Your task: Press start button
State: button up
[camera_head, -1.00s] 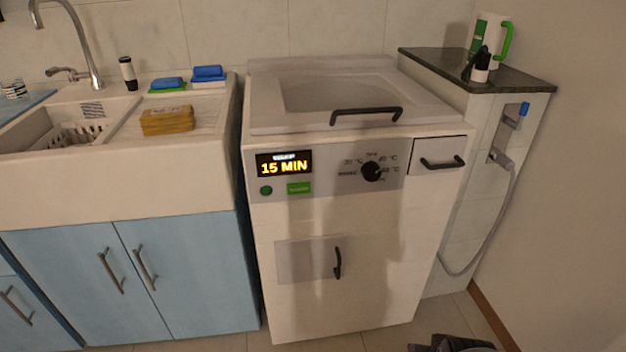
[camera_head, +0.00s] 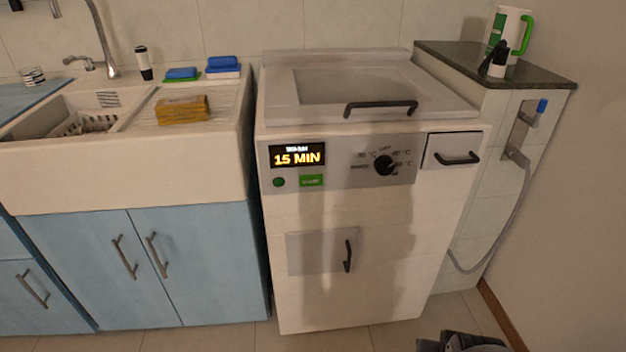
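The white top-loading washing machine (camera_head: 350,215) stands in the middle of the view, with its lid shut. Its front panel has a display (camera_head: 297,156) that reads "15 MIN". Under the display are a small round dark-green button (camera_head: 278,182) and a bright green rectangular button (camera_head: 311,181) with small lettering that looks like "START". To their right is a black dial (camera_head: 384,166) with temperature marks. A dark grey part of my arm shows at the bottom right edge, well below and apart from the panel. My gripper's fingers are not in view.
A sink cabinet (camera_head: 95,265) with blue doors stands close on the left. A small drawer (camera_head: 452,151) is at the panel's right. A dark stone-topped counter (camera_head: 545,76) with a white jug (camera_head: 508,32) and a wall hose (camera_head: 505,225) are on the right. Nothing blocks the panel.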

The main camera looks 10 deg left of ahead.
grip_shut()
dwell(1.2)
